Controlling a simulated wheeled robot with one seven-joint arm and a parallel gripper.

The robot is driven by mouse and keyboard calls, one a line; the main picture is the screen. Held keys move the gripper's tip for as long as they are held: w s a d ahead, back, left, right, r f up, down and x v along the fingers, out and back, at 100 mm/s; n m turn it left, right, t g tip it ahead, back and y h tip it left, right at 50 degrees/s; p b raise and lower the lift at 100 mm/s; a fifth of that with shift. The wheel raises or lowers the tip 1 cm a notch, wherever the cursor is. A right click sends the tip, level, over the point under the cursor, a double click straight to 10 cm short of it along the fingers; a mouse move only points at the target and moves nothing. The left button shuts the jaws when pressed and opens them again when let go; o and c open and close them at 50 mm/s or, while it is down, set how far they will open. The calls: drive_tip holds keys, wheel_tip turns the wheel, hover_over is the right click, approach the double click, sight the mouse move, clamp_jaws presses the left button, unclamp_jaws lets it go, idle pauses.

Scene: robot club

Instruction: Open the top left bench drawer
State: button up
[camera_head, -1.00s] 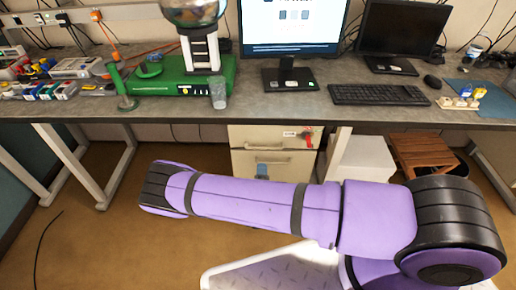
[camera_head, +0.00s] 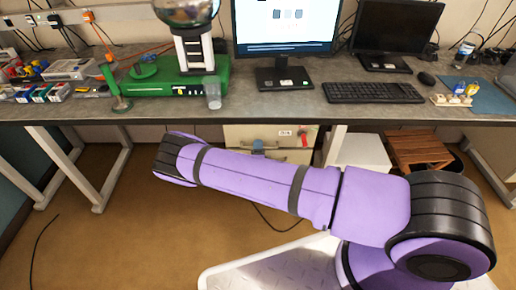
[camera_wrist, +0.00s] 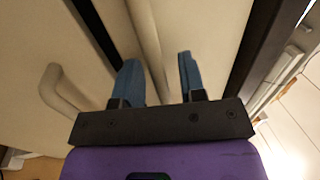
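The cream drawer unit (camera_head: 238,134) stands under the bench, left of the white bench leg. Its top drawer front (camera_head: 285,133) has a small label and a red item at its right; my arm hides most of the lower part. In the wrist view, pale drawer fronts (camera_wrist: 205,25) fill the background, with a raised seam or edge between them and a curved handle (camera_wrist: 57,92) to the left. My gripper (camera_wrist: 160,78) has two blue fingers apart, with nothing clearly held, close to the fronts. Its blue tip also shows in the head view (camera_head: 258,146). Whether the fingers touch the unit is unclear.
The bench top (camera_head: 290,104) carries a green-based machine (camera_head: 175,82), a clear cup (camera_head: 212,92), monitors and a keyboard (camera_head: 373,93). Under it, a white box (camera_head: 365,152) and a wooden crate (camera_head: 418,150) stand right of the drawers.

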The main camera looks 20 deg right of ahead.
clamp_jaws()
drive_tip(key=shift+s, duration=0.15)
